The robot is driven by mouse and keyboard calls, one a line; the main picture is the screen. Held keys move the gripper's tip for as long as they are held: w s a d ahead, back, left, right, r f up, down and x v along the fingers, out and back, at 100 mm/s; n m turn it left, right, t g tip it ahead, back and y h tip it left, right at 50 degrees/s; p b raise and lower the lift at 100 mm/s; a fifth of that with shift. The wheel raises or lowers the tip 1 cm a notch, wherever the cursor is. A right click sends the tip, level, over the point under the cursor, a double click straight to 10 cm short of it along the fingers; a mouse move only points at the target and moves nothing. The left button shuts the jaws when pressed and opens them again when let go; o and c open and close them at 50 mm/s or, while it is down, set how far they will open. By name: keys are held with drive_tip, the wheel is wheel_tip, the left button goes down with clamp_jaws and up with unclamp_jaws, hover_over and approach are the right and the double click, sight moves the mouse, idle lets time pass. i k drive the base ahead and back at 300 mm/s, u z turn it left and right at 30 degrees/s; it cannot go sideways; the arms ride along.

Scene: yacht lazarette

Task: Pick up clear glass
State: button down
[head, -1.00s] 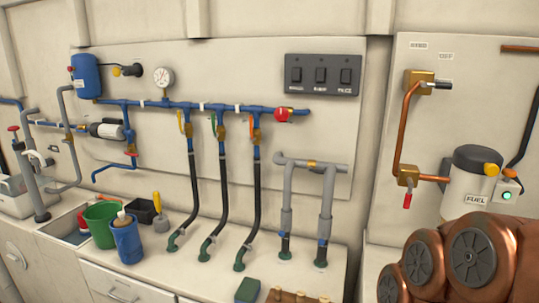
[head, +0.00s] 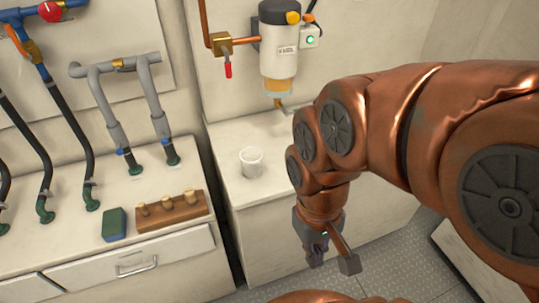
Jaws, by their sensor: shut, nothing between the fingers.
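My gripper (head: 332,260) is to the right of the glass and nearer to me, over the floor in front of the cabinet. Its fingers point downward and it is shut and empty, well apart from the glass.
A fuel filter (head: 281,50) with a tap and copper pipes hangs on the wall behind the glass. On the left counter are a wooden block with pegs (head: 171,211), a green-blue sponge (head: 114,224), and hoses and grey pipes (head: 155,100). The counter around the glass is clear.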

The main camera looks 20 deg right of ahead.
sight(251, 157)
drive_tip(key=z, duration=1.1)
drive_tip(key=k, duration=1.15)
drive_tip(key=u, duration=1.7)
drive_tip(key=i, duration=0.5)
drive_tip(key=u, duration=0.05)
